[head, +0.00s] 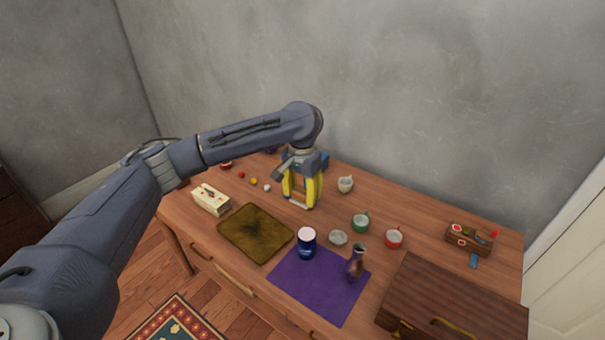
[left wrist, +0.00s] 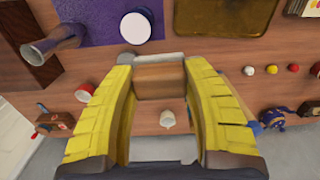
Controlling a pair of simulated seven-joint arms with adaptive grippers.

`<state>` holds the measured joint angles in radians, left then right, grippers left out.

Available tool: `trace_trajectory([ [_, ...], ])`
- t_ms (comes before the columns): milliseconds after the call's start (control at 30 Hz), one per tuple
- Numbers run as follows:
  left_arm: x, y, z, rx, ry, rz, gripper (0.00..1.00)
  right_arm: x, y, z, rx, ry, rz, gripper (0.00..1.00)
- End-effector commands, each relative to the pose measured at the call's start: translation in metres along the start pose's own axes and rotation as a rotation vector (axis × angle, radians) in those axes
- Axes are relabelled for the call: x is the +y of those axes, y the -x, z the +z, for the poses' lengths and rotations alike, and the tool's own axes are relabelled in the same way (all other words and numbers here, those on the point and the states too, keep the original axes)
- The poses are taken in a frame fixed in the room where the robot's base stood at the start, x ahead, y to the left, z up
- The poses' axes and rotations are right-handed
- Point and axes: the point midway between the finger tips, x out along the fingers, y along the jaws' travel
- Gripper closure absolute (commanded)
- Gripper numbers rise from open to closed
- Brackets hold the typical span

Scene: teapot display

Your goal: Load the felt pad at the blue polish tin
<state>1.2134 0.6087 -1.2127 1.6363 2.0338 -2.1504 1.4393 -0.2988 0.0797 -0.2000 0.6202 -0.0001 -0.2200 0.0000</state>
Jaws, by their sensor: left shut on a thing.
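The blue polish tin (head: 307,245) stands upright at the edge of a purple cloth (head: 318,290), its round white top facing up. It also shows in the left wrist view (left wrist: 136,27), beyond my fingertips. My left gripper (head: 301,203) points down over the table, behind the tin and apart from it. Its yellow fingers are shut on a brown block with a grey layer (left wrist: 160,81), which looks like the felt pad. The block is mostly hidden in the head view. My right gripper is in neither view.
A white cup (head: 345,184), green cup (head: 360,223), red cup (head: 394,239) and small pale dish (head: 338,238) stand to the right. A vase (head: 356,264) is on the cloth. An olive mat (head: 255,233) lies left of the tin; a dark chest (head: 455,300) fills the front right.

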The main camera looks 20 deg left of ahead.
Motion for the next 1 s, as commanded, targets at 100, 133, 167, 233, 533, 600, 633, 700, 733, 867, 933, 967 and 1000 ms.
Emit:
trace_trajectory([
  [100,0.018,-0.011,0.018,0.001,-0.009,-0.001,0.78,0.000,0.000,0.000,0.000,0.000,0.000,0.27],
  [133,0.023,-0.014,0.021,0.001,-0.009,-0.001,0.78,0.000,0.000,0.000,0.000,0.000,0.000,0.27],
  [167,0.027,-0.015,0.024,0.001,-0.009,-0.001,0.78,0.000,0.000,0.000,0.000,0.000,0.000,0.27],
  [233,0.036,-0.017,0.027,0.002,-0.006,0.000,0.78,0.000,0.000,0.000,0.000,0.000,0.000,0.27],
  [533,0.048,-0.027,0.029,0.000,0.027,0.000,0.78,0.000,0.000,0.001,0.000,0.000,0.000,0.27],
  [600,0.048,-0.033,0.029,-0.001,0.027,0.001,0.78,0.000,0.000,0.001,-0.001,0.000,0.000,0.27],
  [633,0.048,-0.035,0.029,0.000,0.027,0.001,0.78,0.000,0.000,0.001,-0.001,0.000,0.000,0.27],
  [700,0.048,-0.042,0.029,-0.001,0.027,0.001,0.78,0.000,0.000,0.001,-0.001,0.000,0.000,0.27],
  [733,0.048,-0.044,0.029,-0.001,0.027,0.001,0.78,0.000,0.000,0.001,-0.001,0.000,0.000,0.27],
  [867,0.048,-0.055,0.028,0.000,0.027,0.001,0.78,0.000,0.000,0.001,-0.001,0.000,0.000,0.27],
  [933,0.048,-0.060,0.029,0.000,0.027,0.002,0.78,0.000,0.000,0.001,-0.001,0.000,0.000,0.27],
  [967,0.048,-0.062,0.028,0.000,0.026,0.002,0.78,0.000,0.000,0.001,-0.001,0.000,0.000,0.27],
  [1000,0.048,-0.065,0.028,0.001,0.027,0.001,0.78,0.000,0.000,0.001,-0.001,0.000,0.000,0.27],
])
